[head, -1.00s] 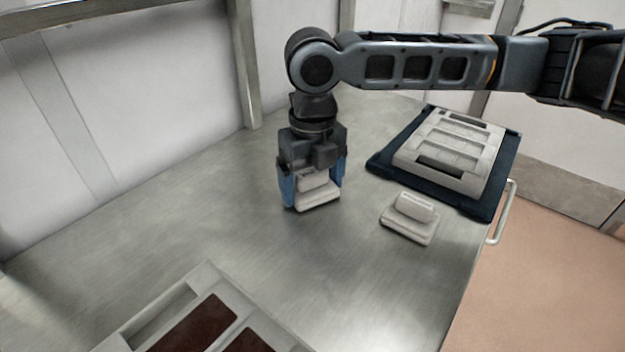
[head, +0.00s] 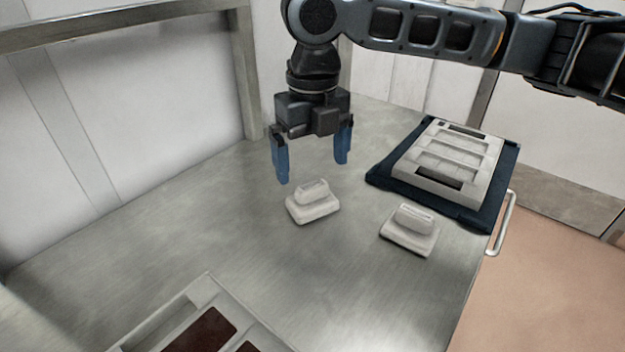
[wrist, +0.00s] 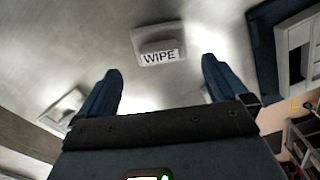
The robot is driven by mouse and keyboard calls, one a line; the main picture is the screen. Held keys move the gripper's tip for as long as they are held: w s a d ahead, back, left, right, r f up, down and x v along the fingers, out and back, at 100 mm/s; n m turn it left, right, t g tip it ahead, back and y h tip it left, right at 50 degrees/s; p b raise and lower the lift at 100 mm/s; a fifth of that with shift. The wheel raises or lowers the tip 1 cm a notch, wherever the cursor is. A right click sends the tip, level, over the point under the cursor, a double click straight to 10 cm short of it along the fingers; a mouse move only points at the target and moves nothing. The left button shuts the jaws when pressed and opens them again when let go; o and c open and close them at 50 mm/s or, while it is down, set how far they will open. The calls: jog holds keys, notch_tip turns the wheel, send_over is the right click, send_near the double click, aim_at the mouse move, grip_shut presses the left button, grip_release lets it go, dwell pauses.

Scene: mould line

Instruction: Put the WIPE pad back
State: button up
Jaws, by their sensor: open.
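The WIPE pad, a pale grey block with a raised grip, lies on the metal table below my gripper (head: 313,168). In the head view this is the left pad (head: 313,203), its lettering not readable there. The wrist view shows its WIPE label (wrist: 159,57) beyond and between my fingers. My gripper (wrist: 162,85) is open and empty, its blue fingers above the pad and clear of it. A second similar pad (head: 409,229) lies to the right, its label unreadable.
A dark blue mat (head: 385,176) bearing a light grey mould-like panel (head: 400,160) lies at the right by the table edge. A metal handle (head: 503,220) sticks out there. A pale tray (head: 208,285) with brown recesses stands at the front left. The left of the table is bare.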

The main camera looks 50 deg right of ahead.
aim_at(313, 185)
jog(key=shift+r, duration=2.2)
